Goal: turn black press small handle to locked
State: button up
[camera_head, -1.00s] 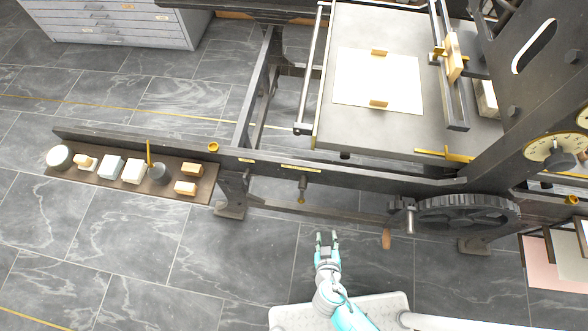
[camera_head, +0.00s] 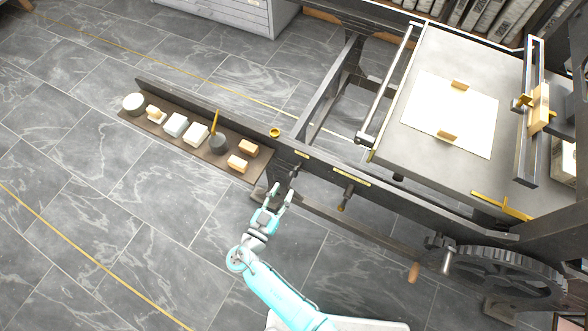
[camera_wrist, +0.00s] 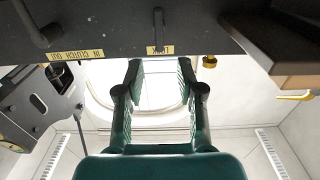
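The black press (camera_head: 400,195) has a long dark front rail. A small dark handle (camera_head: 294,172) hangs on this rail below a short yellow label, just past my fingertips. In the wrist view the small handle (camera_wrist: 158,28) stands beside a yellow label (camera_wrist: 160,50) that seems to read LOCK. My gripper (camera_head: 283,190) is open and empty, with its fingers pointing at the rail. In the wrist view my gripper (camera_wrist: 160,72) has its two fingers well apart, with the handle centred beyond the gap. I see no contact with it.
A larger handle (camera_head: 345,197) sits to the right under a label (camera_wrist: 78,55) reading IN CLUTCH OUT. A shelf (camera_head: 225,160) with several small blocks and pots juts out at left. A gear wheel (camera_head: 500,275) and wooden-gripped crank (camera_head: 413,272) are at right. The floor at left is clear.

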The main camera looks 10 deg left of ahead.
aim_at(294, 172)
jog(key=x, duration=0.9)
jog(key=shift+w, duration=0.15)
grip_shut()
